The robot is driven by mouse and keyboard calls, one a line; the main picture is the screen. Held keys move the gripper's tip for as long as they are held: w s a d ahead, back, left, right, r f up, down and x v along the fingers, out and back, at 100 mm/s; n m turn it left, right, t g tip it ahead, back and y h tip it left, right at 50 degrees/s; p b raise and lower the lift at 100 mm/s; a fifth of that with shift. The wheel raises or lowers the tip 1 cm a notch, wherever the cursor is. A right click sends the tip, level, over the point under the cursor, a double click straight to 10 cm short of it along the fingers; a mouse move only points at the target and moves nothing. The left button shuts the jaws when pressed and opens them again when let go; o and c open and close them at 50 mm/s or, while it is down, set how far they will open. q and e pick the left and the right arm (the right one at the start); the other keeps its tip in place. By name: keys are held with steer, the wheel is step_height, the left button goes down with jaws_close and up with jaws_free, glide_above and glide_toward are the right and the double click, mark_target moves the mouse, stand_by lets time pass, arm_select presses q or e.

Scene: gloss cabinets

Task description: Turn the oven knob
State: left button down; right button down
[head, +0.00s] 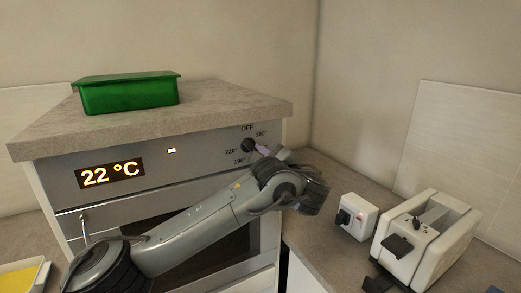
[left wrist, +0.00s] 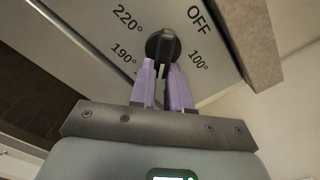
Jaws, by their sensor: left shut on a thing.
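The oven (head: 205,150) has a grey front panel with a lit display reading 22 °C. Its black knob (head: 248,146) is at the right of the panel, with OFF, 100°, 190° and 220° printed around it. In the left wrist view the knob (left wrist: 161,44) has a raised grip bar, which points roughly up toward the gap between 220° and OFF. My left gripper (left wrist: 164,64) has purple fingers shut on the knob's bar from below. In the head view the left gripper (head: 263,149) is partly hidden by its own wrist. My right gripper is not seen.
A green container (head: 128,92) sits on the countertop (head: 215,108) above the oven. A white toaster (head: 427,240) and a small white box with a black dial (head: 355,216) stand on the lower counter at the right. A yellow-and-white tray (head: 22,277) is at the lower left.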

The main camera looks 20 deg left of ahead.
mark_target(242, 148)
arm_select(q)
steer(key=m+p, duration=0.6)
steer(key=m, duration=0.1)
steer(key=s+a+r+m+p, duration=0.1)
steer(key=m+p, duration=0.5)
steer(key=m, duration=0.1)
steer(key=s+a+m+p, duration=0.1)
steer(key=m+p, duration=0.5)
steer(key=p, duration=0.1)
steer(key=shift+r+m, duration=0.15)
steer(key=shift+m, duration=0.25)
steer(key=shift+s+m+p, duration=0.1)
steer(key=shift+m+p, duration=1.35)
steer(key=shift+m, duration=0.05)
steer(key=c, duration=1.1)
jaws_free()
